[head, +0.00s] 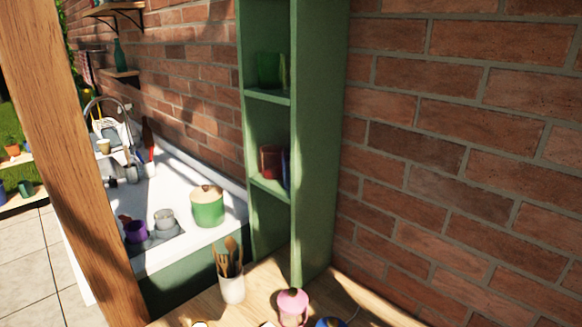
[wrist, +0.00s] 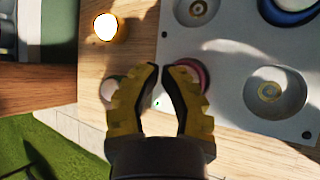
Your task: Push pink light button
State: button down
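In the wrist view, my gripper (wrist: 161,66) points at the table with its yellow and black fingertips drawn almost together, a narrow gap between them and nothing held. A round pink piece (wrist: 205,73) lies beside and partly behind the right finger, on the edge of a pale metal plate (wrist: 232,45). The finger hides much of it, and I cannot tell whether it is the button or a lamp part. In the head view, a pink lantern-like light (head: 292,301) stands on the wooden table at the bottom edge. My gripper does not show there.
A blue round piece (wrist: 290,10) and a pale disc (wrist: 270,92) are on the plate. A glowing round light (wrist: 105,27) is on the wood. In the head view, a utensil cup (head: 232,287), a green shelf (head: 318,150) and a brick wall (head: 460,150) border the table.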

jog(key=shift+r, duration=3)
